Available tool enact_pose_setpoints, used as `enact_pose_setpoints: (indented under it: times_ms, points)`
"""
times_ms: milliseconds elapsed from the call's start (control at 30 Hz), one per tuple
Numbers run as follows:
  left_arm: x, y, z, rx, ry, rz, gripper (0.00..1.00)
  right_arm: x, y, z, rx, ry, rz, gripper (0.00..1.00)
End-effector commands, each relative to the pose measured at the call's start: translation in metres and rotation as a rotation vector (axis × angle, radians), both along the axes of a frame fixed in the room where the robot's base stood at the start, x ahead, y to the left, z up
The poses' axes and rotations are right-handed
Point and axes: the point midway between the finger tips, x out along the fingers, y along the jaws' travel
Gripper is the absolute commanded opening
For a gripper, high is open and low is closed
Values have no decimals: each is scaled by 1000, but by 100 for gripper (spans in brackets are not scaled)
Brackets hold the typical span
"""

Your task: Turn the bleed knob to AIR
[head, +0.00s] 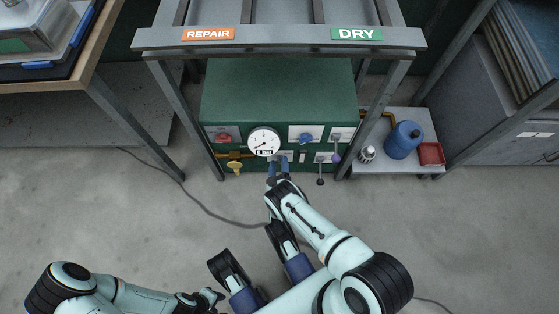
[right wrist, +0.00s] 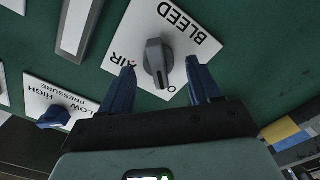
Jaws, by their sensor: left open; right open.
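In the right wrist view a grey bleed knob (right wrist: 158,62) stands on a white plate (right wrist: 192,30) lettered BLEED, with AIR on the left and a word beginning with O partly hidden below. The knob's long ridge runs nearly up and down in that view; I cannot tell which end is the pointer. My right gripper (right wrist: 161,72) is open, one blue finger on each side of the knob, with visible gaps. In the head view my right gripper (head: 278,165) is at the green cabinet's front and mostly covers the knob. My left gripper (head: 213,297) is open and empty, low over the floor.
A side shelf (head: 385,168) holds a blue canister (head: 403,140). A cable (head: 205,209) crosses the floor.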

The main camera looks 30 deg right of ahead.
Motion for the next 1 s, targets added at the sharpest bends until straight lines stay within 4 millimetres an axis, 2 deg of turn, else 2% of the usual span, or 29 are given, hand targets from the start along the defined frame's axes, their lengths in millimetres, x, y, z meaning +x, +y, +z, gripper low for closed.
enact_pose_setpoints:
  times_ms: [233,400,767,1000]
  points:
    - [0,0,0,0,0,1,43,0,0,0,0,0,0,63]
    - [0,0,0,0,0,1,43,0,0,0,0,0,0,7]
    - [1,0,1,0,-5,0,43,0,0,0,33,-20,-1,8]
    - [7,-1,3,2,-23,-2,43,-1,-2,1,151,-93,-2,8]
